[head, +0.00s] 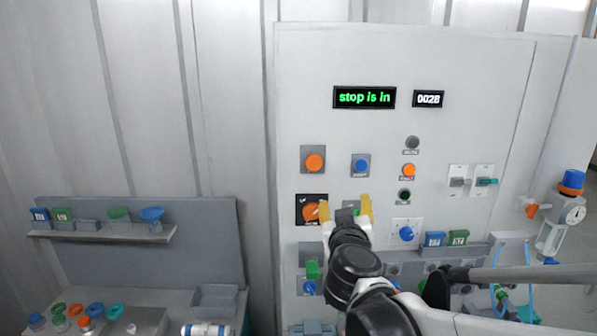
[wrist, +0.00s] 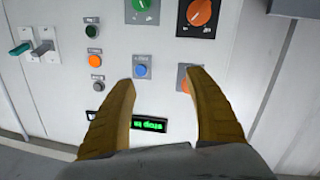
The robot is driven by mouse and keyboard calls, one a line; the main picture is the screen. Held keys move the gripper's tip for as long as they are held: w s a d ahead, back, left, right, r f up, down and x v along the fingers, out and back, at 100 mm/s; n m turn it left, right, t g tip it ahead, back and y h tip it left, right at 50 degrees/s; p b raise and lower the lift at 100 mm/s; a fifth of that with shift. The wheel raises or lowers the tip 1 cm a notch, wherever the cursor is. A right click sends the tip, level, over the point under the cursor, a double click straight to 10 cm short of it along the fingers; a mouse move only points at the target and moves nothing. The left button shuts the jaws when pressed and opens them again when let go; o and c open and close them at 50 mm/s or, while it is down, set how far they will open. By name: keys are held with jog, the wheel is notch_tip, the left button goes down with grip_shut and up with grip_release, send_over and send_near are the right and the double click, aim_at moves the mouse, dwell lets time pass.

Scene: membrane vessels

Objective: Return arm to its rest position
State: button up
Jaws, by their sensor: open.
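My gripper (head: 344,208) has yellow fingers and is held up in front of the grey control panel (head: 310,60), at the height of an orange rotary knob on a black plate (head: 306,222). In the wrist view my gripper (wrist: 160,95) has its two fingers spread apart with nothing between them. A blue button (wrist: 141,71) shows beyond the gap. My dark arm (head: 360,275) reaches up from the lower right of the head view and hides part of the panel's lower middle.
A green display (head: 364,97) reads "stop is in", beside a counter (head: 428,99) reading 0028. An orange button (head: 314,162) and switches (head: 484,181) stand out from the panel. A shelf (head: 110,234) with coloured caps is at left. A gauge vessel (head: 560,222) is at right.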

jog(key=s+d+f+m+g+h+b, duration=0.1)
jog(key=s+d+f+g+b, duration=0.1)
jog(key=s+d+f+b, duration=0.3)
jog(key=s+d+f+m+g+h+b, duration=0.1)
jog(key=s+d+f+b, duration=0.15)
jog(key=f, duration=0.45)
jog(key=s+f+g+y+b, duration=0.2)
jog(key=s+f+b, duration=0.4)
jog(key=s+f, duration=0.3)
jog(key=s+f+g+y+b, duration=0.2)
jog(key=s+f+g+b, duration=0.2)
jog(key=f, duration=1.2)
jog(key=s+b, duration=0.3)
jog(key=s, duration=0.2)
jog(key=shift+s+n+g, duration=0.3)
jog(key=shift+c, duration=0.5)
